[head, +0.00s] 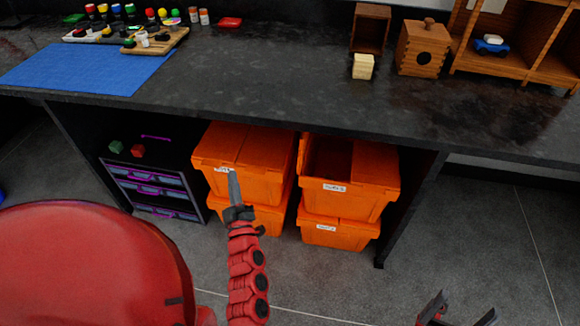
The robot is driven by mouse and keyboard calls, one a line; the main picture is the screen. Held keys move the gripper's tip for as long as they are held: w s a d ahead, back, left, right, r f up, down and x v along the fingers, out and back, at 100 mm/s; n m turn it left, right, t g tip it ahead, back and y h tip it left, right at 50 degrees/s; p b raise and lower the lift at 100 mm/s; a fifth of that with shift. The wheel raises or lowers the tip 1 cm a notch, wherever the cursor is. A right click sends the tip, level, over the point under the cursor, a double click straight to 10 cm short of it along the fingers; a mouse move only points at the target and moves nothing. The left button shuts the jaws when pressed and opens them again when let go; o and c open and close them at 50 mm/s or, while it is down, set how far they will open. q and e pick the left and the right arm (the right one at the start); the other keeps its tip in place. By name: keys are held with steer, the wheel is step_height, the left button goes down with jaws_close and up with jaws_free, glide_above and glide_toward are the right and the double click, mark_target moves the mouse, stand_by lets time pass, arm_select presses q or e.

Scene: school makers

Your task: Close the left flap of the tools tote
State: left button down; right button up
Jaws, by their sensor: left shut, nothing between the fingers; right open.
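The upper right orange tote (345,203) stands under the counter with a small white label, too small to read surely; it seems to be the tools tote. Its right flap (373,163) lies shut. Its left half is open, showing a dark inside (328,156). An orange strip at its left edge may be the raised left flap; I cannot tell surely. My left gripper (233,178) is shut and empty, pointing up in front of the neighbouring upper left tote (260,185), left of the open one. My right gripper (460,314) is open and empty at the bottom right, away from the totes.
Both flaps of the upper left tote look shut. More orange totes (335,235) stand beneath. A drawer unit (155,190) is at left. The dark counter (270,85) overhangs the totes; its leg (405,215) stands to their right. A red rounded seat (90,265) fills the lower left.

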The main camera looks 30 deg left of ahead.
arm_select(q)
step_height(320, 180, down, 7)
steer(key=w+a+n+g+h, duration=0.2)
steer(key=h, duration=0.2)
steer(key=w+d+r+m+t+h+b, duration=0.1)
steer(key=w+d+r+t+h+b, duration=0.1)
steer(key=d+r+t+h, duration=0.45)
steer(key=w+d+f+g+h, duration=0.2)
steer(key=w+d, duration=0.3)
steer(key=w, duration=0.5)
steer(key=shift+w+g+h, duration=0.4)
steer(key=shift+g+h, duration=0.05)
steer(key=shift+d, duration=0.15)
steer(key=shift+w+d+m, duration=0.1)
steer(key=shift+d+m, duration=0.1)
steer(key=shift+m, duration=0.1)
